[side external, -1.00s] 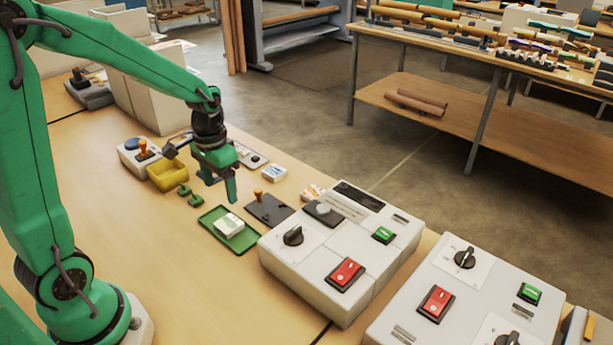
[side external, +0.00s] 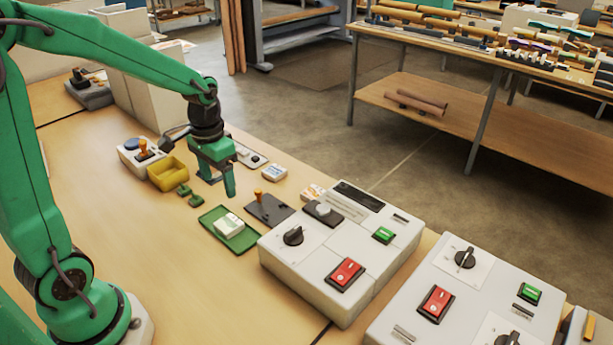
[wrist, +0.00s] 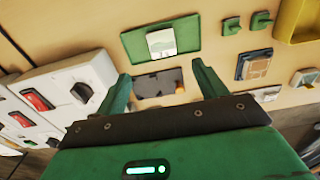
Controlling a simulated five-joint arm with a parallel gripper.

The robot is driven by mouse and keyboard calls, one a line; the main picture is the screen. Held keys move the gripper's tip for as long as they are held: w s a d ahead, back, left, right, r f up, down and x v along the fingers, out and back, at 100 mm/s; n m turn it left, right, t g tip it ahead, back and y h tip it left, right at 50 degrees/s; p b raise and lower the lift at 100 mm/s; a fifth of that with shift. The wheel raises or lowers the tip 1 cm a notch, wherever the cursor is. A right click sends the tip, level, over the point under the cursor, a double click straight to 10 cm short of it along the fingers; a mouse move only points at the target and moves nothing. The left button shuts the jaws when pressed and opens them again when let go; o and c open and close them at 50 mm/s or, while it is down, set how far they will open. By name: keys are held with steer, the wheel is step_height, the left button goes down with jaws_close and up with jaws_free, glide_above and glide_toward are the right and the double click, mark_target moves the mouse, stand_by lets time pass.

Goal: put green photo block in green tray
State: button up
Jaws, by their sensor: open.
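A white block with a green picture on its top (side external: 229,225) lies in the flat green tray (side external: 241,243). In the wrist view the block (wrist: 161,41) sits near the middle of the tray (wrist: 186,37), with green tray surface showing on both sides. My gripper (side external: 218,183) is open and empty, above the table and behind the tray in the side view. In the wrist view its two fingers (wrist: 162,75) are spread apart, with the tray beyond their tips. Neither finger touches the block.
A dark plate with an orange knob (side external: 268,208) lies beside the tray. Small green pieces (side external: 190,195) and a yellow bin (side external: 167,174) stand to the left. White control boxes (side external: 340,250) stand to the right. The table in front of the tray is clear.

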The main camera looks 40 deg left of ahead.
steer(key=s+d+r+t, duration=0.5)
steer(key=s+d+r, duration=0.1)
steer(key=s+r, duration=0.5)
steer(key=shift+s+d, duration=0.15)
steer(key=shift+d, duration=0.15)
stand_by(1.2)
